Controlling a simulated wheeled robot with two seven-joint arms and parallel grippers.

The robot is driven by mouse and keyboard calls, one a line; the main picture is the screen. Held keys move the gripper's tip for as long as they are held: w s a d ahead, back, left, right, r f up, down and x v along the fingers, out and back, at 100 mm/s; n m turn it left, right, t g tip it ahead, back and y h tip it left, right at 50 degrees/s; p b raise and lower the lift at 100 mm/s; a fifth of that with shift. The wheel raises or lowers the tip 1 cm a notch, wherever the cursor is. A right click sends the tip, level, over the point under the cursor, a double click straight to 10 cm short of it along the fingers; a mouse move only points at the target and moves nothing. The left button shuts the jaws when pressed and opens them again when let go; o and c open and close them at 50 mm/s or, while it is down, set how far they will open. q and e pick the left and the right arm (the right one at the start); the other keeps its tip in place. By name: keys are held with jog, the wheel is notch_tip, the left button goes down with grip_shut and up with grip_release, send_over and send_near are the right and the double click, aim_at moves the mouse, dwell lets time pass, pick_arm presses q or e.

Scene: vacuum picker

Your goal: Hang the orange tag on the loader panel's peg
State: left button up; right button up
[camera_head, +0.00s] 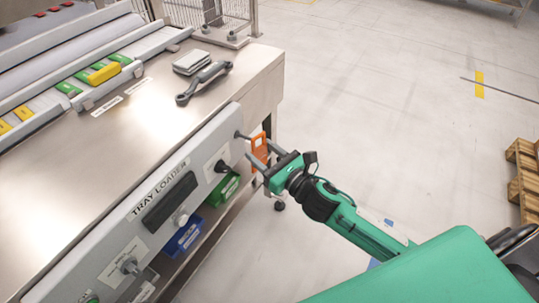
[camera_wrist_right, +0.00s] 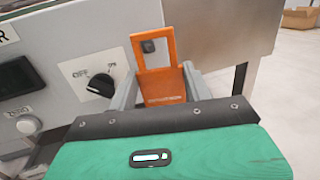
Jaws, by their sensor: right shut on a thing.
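The orange tag (camera_head: 260,155) is a flat plate with a rectangular opening in its upper part. My right gripper (camera_head: 257,149) is shut on the tag's lower part, close to the right end of the loader panel (camera_head: 137,222). In the right wrist view the tag (camera_wrist_right: 163,88) stands upright between the two grey fingers (camera_wrist_right: 162,82). A small dark peg-like piece (camera_wrist_right: 148,46) on the panel shows through the tag's opening. I cannot tell whether it passes into the opening. My left gripper is not in view.
An OFF/ON knob (camera_wrist_right: 101,83) sits on the panel just left of the tag. A green bin (camera_head: 223,188) and a blue bin (camera_head: 184,238) stand below the panel. A dark-handled tool (camera_head: 203,82) lies on the bench top. Open floor lies to the right.

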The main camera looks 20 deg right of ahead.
aim_at(257, 153)
jog(key=shift+w+a+f, duration=0.1)
jog(key=shift+w+a, duration=0.6)
jog(key=shift+w, duration=0.15)
jog(key=shift+w+a, duration=0.3)
jog(key=shift+w, duration=0.1)
jog(key=shift+w+a+f, duration=0.4)
jog(key=shift+w, duration=0.1)
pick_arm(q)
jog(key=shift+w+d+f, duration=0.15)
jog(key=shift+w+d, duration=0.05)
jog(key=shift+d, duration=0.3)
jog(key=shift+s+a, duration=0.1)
pick_arm(e)
jog(key=shift+f, duration=0.15)
jog(key=o, duration=1)
